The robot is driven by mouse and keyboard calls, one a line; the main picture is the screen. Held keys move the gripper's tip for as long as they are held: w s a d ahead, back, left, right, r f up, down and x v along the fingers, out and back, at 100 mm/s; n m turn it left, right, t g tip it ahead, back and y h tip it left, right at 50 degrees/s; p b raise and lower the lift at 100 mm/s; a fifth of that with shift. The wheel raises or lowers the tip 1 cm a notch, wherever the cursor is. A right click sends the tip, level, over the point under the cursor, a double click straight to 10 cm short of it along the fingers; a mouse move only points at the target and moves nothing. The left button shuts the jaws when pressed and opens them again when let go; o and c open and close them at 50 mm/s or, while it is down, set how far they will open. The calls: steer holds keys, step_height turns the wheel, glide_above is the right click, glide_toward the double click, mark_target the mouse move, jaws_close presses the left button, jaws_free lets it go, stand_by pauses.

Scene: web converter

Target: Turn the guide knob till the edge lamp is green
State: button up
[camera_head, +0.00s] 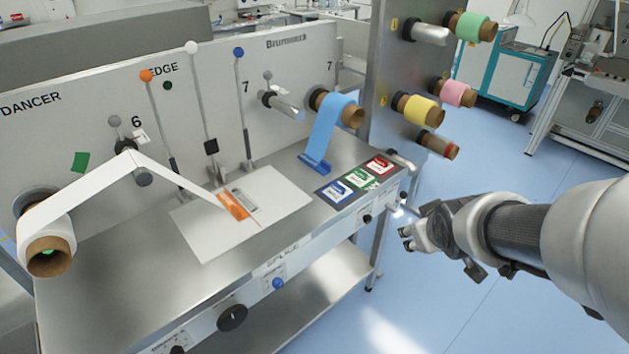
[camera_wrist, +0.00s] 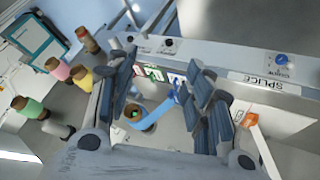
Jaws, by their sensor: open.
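A large black knob (camera_head: 232,318) sits on the front face of the machine table, low in the head view; I cannot read a label that marks it as the guide knob. The "EDGE" label (camera_head: 163,68) is on the back panel, with a small dark green disc (camera_head: 168,86) below it; I cannot tell whether this is the edge lamp or whether it is lit. My gripper (camera_head: 406,238) is open and empty, off the table's right end and well away from the large knob. Its spread fingers also show in the wrist view (camera_wrist: 166,100).
Rods with orange (camera_head: 146,76), white (camera_head: 191,47) and blue (camera_head: 238,52) balls stand behind the white plate (camera_head: 200,240). Coloured rolls (camera_head: 418,110) project at the upper right. Floor right of the table is clear.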

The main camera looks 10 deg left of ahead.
steer(key=w+a+f+n+t+y, duration=0.15)
steer(key=w+a+f+n, duration=0.25)
steer(key=w+f, duration=0.55)
steer(key=n+t+y+p, duration=0.2)
steer(key=n+y, duration=0.2)
steer(key=y, duration=0.9)
glide_toward(280, 285)
steer(key=shift+h, duration=0.25)
steer(key=b+x, duration=0.1)
steer(key=x, duration=0.2)
steer(key=b+x, duration=0.1)
steer(key=x, duration=0.2)
steer(key=b+x, duration=0.1)
steer(key=x, duration=0.2)
steer(key=shift+a+r+b, duration=0.25)
steer(key=shift+b, duration=0.1)
steer(key=shift+c, duration=0.2)
steer(key=c, duration=1)
steer(key=shift+m, duration=0.5)
